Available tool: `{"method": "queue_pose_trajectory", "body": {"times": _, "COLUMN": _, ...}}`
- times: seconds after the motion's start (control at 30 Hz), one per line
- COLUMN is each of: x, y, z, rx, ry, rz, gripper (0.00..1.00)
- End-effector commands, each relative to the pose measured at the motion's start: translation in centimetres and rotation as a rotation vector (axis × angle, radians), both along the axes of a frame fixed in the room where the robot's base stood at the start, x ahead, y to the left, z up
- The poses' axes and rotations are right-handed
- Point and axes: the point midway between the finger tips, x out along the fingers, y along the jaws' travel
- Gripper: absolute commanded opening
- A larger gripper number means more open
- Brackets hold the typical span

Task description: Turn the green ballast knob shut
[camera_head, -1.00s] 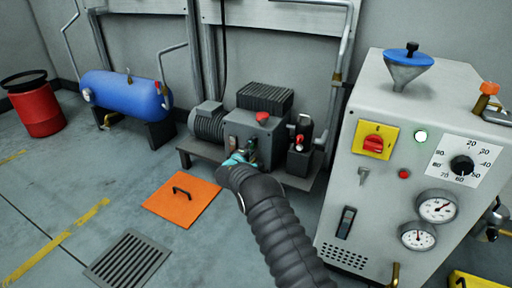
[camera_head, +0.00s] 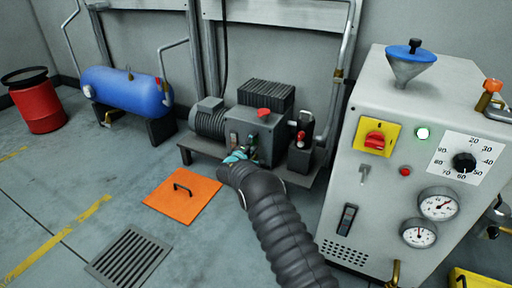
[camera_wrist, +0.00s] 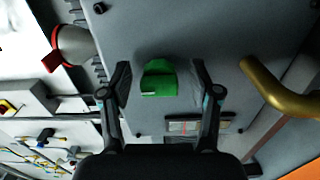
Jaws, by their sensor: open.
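The green knob (camera_wrist: 159,79) shows in the wrist view on a grey flat face, between my two fingers. My gripper (camera_wrist: 160,84) is open, with one black finger on each side of the knob and a visible gap on both sides. How deep the fingertips reach along the knob cannot be told. In the head view my gripper (camera_head: 237,157) is at the front of the grey pump unit (camera_head: 262,128), and my dark arm hides part of that area.
A brass pipe (camera_wrist: 279,92) curves close to the right of my fingers in the wrist view. A red knob (camera_head: 264,113) tops the pump unit. An orange floor hatch (camera_head: 205,191) lies in front. The control cabinet (camera_head: 343,184) stands to the right.

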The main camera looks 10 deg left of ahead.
Motion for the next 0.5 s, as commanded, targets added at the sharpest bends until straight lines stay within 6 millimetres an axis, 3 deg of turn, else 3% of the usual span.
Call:
{"method": "queue_pose_trajectory", "body": {"times": 0.17, "x": -1.4, "y": 0.6, "z": 0.1, "rx": 0.000, "ry": 0.001, "rz": 0.002, "gripper": 0.62}}
{"method": "queue_pose_trajectory", "body": {"times": 0.5, "x": -7.4, "y": 2.6, "z": 0.1, "rx": -0.001, "ry": 0.001, "rz": 0.002, "gripper": 0.62}}
